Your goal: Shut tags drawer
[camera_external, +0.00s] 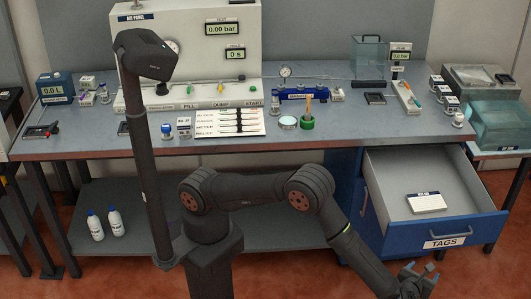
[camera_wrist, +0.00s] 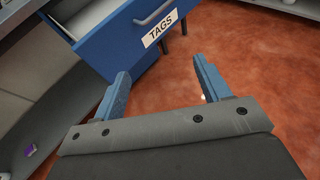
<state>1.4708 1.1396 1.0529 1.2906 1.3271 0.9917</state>
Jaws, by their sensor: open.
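The tags drawer (camera_external: 452,229) is blue with a white TAGS label and a bar handle. It stands pulled far out of the cabinet under the right part of the bench. A white labelled block or pad (camera_external: 426,202) lies inside it. In the wrist view the drawer front (camera_wrist: 128,44) shows at the upper left, with its handle above the label. My gripper (camera_external: 420,274) is low, in front of and below the drawer front, apart from it. Its two blue fingers (camera_wrist: 162,82) are spread in the wrist view, with nothing between them but red floor beyond.
The workbench (camera_external: 330,132) carries an air panel (camera_external: 190,60), gauges, small tools and a clear box (camera_external: 369,58). Two white bottles (camera_external: 105,224) stand on the lower shelf at left. Red floor (camera_wrist: 240,60) is open around the drawer's front.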

